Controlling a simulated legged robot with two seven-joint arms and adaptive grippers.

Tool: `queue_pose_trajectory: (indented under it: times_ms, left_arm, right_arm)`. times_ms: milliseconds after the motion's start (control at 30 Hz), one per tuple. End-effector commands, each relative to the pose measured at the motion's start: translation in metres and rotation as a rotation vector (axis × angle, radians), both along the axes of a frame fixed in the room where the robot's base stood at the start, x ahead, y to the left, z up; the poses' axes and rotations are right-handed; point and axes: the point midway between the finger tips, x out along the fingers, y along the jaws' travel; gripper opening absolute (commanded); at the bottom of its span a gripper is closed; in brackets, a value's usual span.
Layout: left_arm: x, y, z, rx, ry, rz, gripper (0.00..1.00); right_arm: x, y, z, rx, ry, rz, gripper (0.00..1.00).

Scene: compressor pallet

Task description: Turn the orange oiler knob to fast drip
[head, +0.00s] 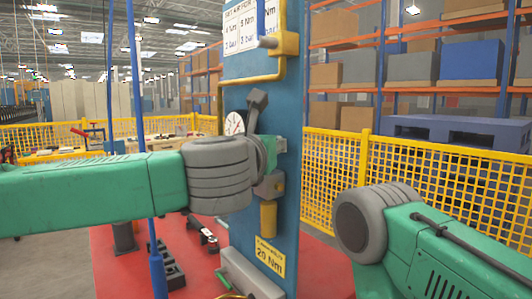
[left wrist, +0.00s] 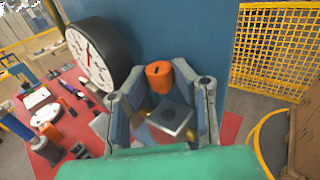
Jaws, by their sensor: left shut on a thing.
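The orange oiler knob (left wrist: 160,76) shows in the left wrist view, with a dark slot in its top, against the blue panel (left wrist: 195,40). My left gripper (left wrist: 162,92) has its grey fingers on both sides of the knob and is shut on it. A grey block (left wrist: 172,118) shows between the fingers, nearer the camera. In the head view my left gripper (head: 268,155) is at the blue panel, beside the gauge; the knob is hidden there. A yellow bowl (head: 268,217) hangs just below. My right arm shows at lower right, but its gripper is out of view.
A yellow pipe (head: 250,78) runs along the panel. A torque label (head: 270,256) is low on it. Yellow mesh fencing (head: 430,185) stands behind at right.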

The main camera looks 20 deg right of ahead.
Motion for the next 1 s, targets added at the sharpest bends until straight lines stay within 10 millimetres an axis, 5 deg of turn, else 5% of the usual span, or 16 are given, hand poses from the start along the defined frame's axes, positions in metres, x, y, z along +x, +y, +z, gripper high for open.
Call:
queue_pose_trajectory:
  times_ms: [833,867,900,1000]
  left_arm:
    - [-0.0014,-0.0023,0.0006,-0.001,0.0,0.158,0.0]
    - [-0.0014,-0.0023,0.0007,-0.001,0.0,0.158,0.29]
    - [-0.0014,-0.0024,0.0007,-0.001,0.0,0.158,0.43]
    - [-0.0017,-0.0029,0.0005,0.0,-0.001,0.157,0.43]
  right_arm:
    - [0.0001,0.0,-0.0063,0.0,0.0,0.0,0.4]
    - [0.0001,0.0,-0.0063,0.0,0.0,0.0,0.4]
    - [0.0001,0.0,-0.0064,0.0,0.0,0.0,0.4]
    - [0.0001,0.0,-0.0064,0.0,0.0,0.0,0.4]
